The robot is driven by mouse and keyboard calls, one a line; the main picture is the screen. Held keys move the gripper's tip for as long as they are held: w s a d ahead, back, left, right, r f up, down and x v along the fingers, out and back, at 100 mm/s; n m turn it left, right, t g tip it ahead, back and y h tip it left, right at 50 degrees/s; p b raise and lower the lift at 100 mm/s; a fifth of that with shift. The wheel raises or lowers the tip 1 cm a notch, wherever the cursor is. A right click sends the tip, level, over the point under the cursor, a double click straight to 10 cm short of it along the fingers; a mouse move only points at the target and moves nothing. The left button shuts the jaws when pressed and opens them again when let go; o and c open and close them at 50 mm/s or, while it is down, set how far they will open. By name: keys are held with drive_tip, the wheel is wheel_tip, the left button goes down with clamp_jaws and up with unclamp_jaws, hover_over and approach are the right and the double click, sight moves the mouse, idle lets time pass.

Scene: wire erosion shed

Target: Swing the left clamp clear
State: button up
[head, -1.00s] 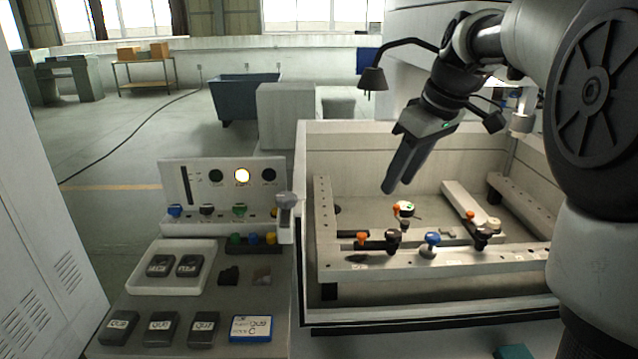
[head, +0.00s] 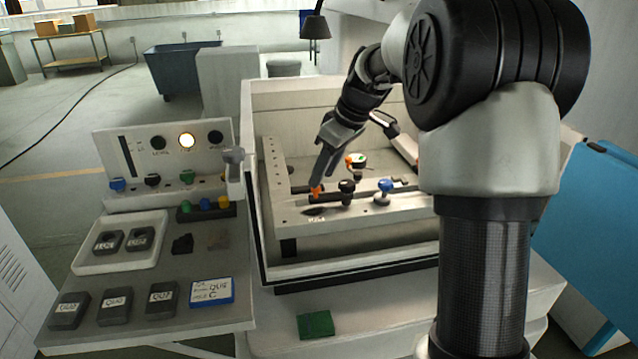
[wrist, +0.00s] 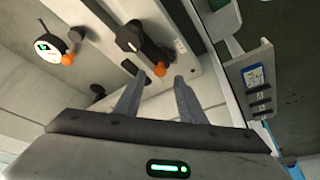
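The left clamp (head: 347,187) has a black knob and an orange-tipped end (head: 316,190); it stands on the near rail (head: 335,209) of the machine tank. In the wrist view the same clamp (wrist: 130,38) shows with its orange tip (wrist: 158,69) just beyond and between my fingertips. My gripper (head: 316,180) points down at this orange end. Its two fingers are apart in the wrist view (wrist: 155,83), with nothing held. Whether a finger touches the tip I cannot tell.
A blue-knobbed post (head: 384,188) stands right of the clamp on the rail. A white round dial with orange (head: 358,160) sits behind. The tank's wall (head: 258,180) and a control panel (head: 165,150) lie left. My arm hides the tank's right side.

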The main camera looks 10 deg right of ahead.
sight(319, 188)
drive_tip(key=shift+x, duration=1.8)
clamp_jaws()
